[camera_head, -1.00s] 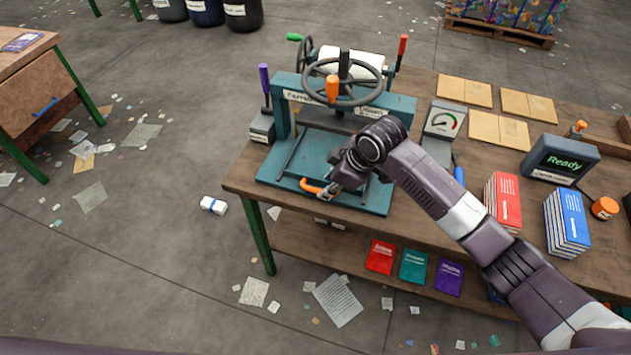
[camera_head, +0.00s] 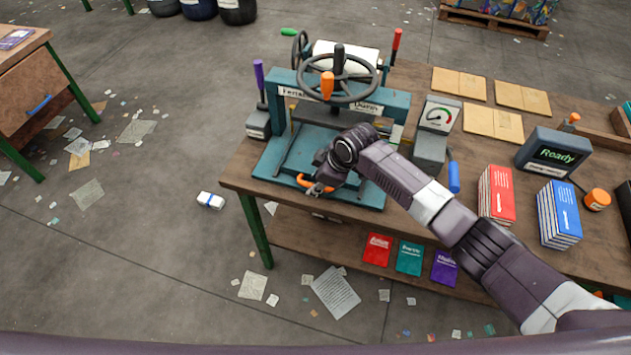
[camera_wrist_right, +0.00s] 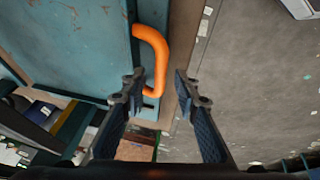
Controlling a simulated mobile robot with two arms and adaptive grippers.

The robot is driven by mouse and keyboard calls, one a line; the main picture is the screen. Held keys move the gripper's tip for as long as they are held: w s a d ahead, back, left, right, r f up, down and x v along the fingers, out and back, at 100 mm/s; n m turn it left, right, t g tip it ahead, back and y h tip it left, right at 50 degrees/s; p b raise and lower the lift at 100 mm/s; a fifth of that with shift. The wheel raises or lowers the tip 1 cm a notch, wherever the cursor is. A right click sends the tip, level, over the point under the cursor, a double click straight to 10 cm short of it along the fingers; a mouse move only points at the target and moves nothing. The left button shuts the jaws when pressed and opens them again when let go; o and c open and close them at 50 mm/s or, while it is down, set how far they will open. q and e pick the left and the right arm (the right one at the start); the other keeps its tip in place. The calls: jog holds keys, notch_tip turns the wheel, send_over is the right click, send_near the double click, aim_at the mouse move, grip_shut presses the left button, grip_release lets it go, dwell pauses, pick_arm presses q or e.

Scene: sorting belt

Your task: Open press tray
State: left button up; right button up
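The teal press (camera_head: 398,103) stands on the wooden bench, with a dark handwheel on top. Its flat teal tray (camera_head: 270,163) lies low at the front. An orange handle (camera_head: 304,181) sits on the tray's front edge, partly hidden by my right gripper (camera_head: 318,188). In the right wrist view the orange handle (camera_wrist_right: 157,45) is a bent bar on the teal edge. The right gripper (camera_wrist_right: 160,88) is open there, its fingertips apart near the handle's lower end, with the handle nearer the left finger. My left gripper is not in view.
A gauge box (camera_head: 439,115), red books (camera_head: 497,194), blue books (camera_head: 559,215) and a "Ready" display (camera_head: 553,154) stand right of the press. A lower shelf (camera_head: 320,240) holds several coloured booklets. The floor before the bench is open, with scattered paper and a small white block (camera_head: 211,200).

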grip_shut()
dwell(0.3)
